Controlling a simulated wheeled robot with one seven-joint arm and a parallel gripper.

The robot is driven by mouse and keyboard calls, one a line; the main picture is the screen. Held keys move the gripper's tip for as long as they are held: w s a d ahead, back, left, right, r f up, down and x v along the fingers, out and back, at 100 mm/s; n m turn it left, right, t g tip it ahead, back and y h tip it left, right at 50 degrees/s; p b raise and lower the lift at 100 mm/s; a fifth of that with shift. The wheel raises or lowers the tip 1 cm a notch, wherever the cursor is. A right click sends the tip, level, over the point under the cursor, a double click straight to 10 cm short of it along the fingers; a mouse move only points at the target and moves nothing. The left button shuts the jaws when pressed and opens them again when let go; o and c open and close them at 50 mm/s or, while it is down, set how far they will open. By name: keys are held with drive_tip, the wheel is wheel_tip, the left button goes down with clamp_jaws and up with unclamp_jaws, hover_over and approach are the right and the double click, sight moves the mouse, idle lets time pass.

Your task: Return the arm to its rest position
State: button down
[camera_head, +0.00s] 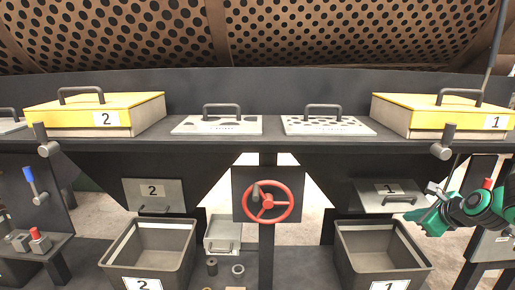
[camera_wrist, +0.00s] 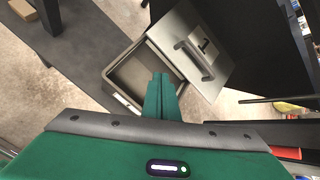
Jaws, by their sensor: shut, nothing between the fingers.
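My green gripper (camera_head: 412,217) is at the right of the head view, on my arm that comes in from the right edge. Its fingers are shut and empty. It is close to the right side of the grey flap numbered 1 (camera_head: 372,204), which has a dark handle; I cannot tell if they touch. In the wrist view the shut fingers (camera_wrist: 160,77) point toward the flap (camera_wrist: 187,68) and the open bin (camera_wrist: 113,93) under it.
Bin 1 (camera_head: 342,237) and bin 2 (camera_head: 190,243) stand below the shelf (camera_head: 270,137). A red handwheel (camera_head: 289,204) is between them. Two yellow-topped boxes (camera_head: 100,101) and (camera_head: 420,104) and two perforated plates sit on the shelf. A dark post (camera_head: 481,222) stands below my arm.

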drive_tip(key=s+a+r+n+g, duration=0.1)
drive_tip(key=s+a+n+g, duration=0.1)
drive_tip(key=s+n, duration=0.5)
drive_tip(key=s+a+r+n+g, duration=0.1)
drive_tip(key=s+a+n+g, duration=0.2)
drive_tip(key=s+n, duration=0.4)
drive_tip(key=s+a+r+n+g, duration=0.1)
drive_tip(key=s+a+n+g, duration=0.2)
drive_tip(key=s, duration=1.6)
drive_tip(key=n+g, duration=0.2)
drive_tip(key=n, duration=0.3)
drive_tip(key=shift+w+f, duration=0.25)
drive_tip(key=shift+w, duration=0.45)
drive_tip(key=shift+s+d, duration=0.1)
